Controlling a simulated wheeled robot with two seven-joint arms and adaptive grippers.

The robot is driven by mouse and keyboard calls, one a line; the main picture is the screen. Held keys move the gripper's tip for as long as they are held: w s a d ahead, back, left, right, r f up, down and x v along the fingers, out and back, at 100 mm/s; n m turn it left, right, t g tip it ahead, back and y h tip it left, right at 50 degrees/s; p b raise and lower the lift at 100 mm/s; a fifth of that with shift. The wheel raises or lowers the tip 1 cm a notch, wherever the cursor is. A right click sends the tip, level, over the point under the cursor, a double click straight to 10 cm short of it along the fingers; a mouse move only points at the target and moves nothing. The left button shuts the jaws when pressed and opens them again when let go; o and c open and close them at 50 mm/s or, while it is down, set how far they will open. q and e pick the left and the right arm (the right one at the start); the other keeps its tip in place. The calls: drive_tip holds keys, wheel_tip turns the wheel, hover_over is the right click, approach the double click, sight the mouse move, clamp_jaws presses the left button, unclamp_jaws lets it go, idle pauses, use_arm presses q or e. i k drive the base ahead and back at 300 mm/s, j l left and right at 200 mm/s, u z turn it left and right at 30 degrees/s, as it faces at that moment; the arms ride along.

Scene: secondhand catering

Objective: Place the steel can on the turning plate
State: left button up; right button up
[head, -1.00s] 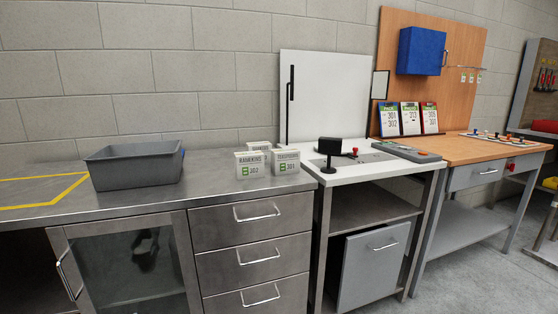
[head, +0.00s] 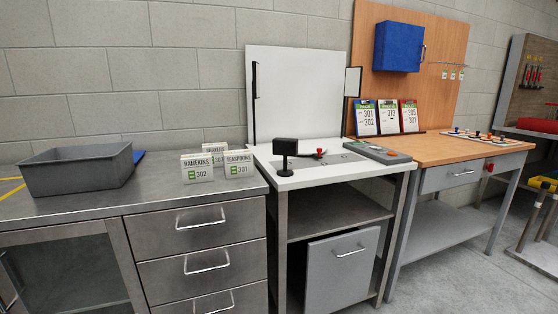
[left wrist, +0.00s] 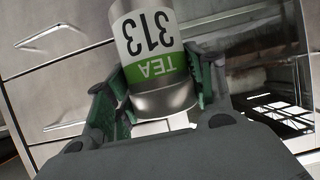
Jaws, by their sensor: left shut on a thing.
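The steel can (left wrist: 150,45) is in the left wrist view, with a white and green label reading TEA 313 that appears upside down. My left gripper (left wrist: 160,90) is shut on it, with a green-lined finger on each side of the can. Neither gripper nor the can shows in the head view. On the white bench (head: 300,180) there is a flat grey area (head: 345,161) with a dark part and a red knob (head: 320,152) on it. I cannot clearly make out the turning plate there.
A black box on a stand (head: 286,152) is at the bench's front left, and a grey panel with buttons (head: 376,151) at its right. Left are label cards (head: 197,168) and a grey bin (head: 77,175). A wooden bench (head: 440,150) adjoins on the right.

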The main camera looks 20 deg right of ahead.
sight(303, 146)
drive_tip(key=l, duration=1.8)
drive_tip(key=k+z, duration=0.05)
